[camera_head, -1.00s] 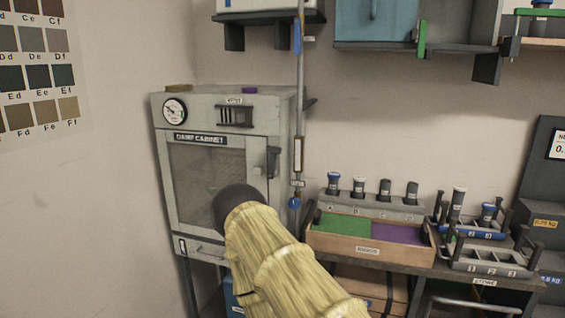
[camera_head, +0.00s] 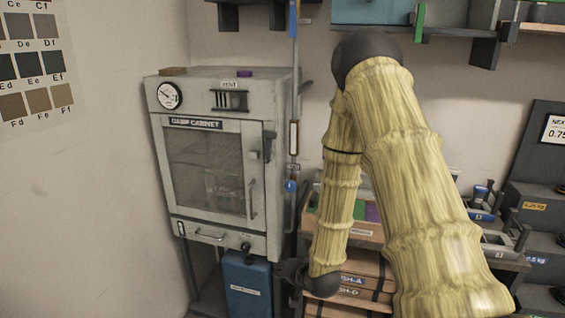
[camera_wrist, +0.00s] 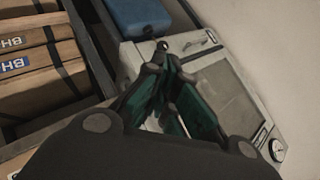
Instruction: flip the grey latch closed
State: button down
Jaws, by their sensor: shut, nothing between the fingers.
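The damp cabinet (camera_head: 215,75) stands against the wall at left, with its framed glass door shut or nearly so. A dark grey latch (camera_head: 269,146) sits at the upper right edge of the door; I cannot tell its exact setting. My gripper (camera_head: 288,268) is low, in front of and right of the cabinet's lower corner, well below the latch. In the wrist view my gripper (camera_wrist: 165,58) is shut and empty, its green-dark fingers overlapping the view of the cabinet (camera_wrist: 134,58). The latch cannot be made out there.
A blue box (camera_head: 247,285) stands under the cabinet, and wooden crates (camera_head: 362,283) lie right of my gripper. A vertical pipe (camera_head: 294,90) runs beside the cabinet. The bench with trays (camera_head: 500,243) is at right, partly behind my arm. Space before the door looks clear.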

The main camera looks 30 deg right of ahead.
aim_at(268, 147)
jog(key=w+d+r+m+t, duration=0.2)
jog(key=d+r+m, duration=0.1)
jog(key=r, duration=0.7)
jog(key=w+d+r+m+t+h+p, duration=0.1)
jog(key=w+d+r+m+t, duration=0.1)
jog(key=d+r, duration=0.4)
jog(key=w+d+r+m+t+p, duration=0.1)
jog(key=d+r+m+t, duration=0.3)
jog(key=r, duration=0.9)
jog(key=shift+w+d+r, duration=0.3)
jog(key=shift+w+d, duration=0.1)
jog(key=shift+d, duration=0.35)
jog(key=shift+w, duration=0.1)
jog(key=shift+w+a+r+p, duration=0.3)
jog(key=shift+w+p, duration=0.5)
jog(key=shift+w, duration=1.35)
jog(key=shift+w+a+r+p, duration=0.25)
jog(key=shift+w+p, duration=0.6)
jog(key=shift+w, duration=1.25)
jog(key=shift+w+a+r+p, duration=0.15)
jog(key=shift+w+a+p, duration=0.45)
jog(key=shift+w, duration=1.55)
jog(key=shift+d, duration=0.25)
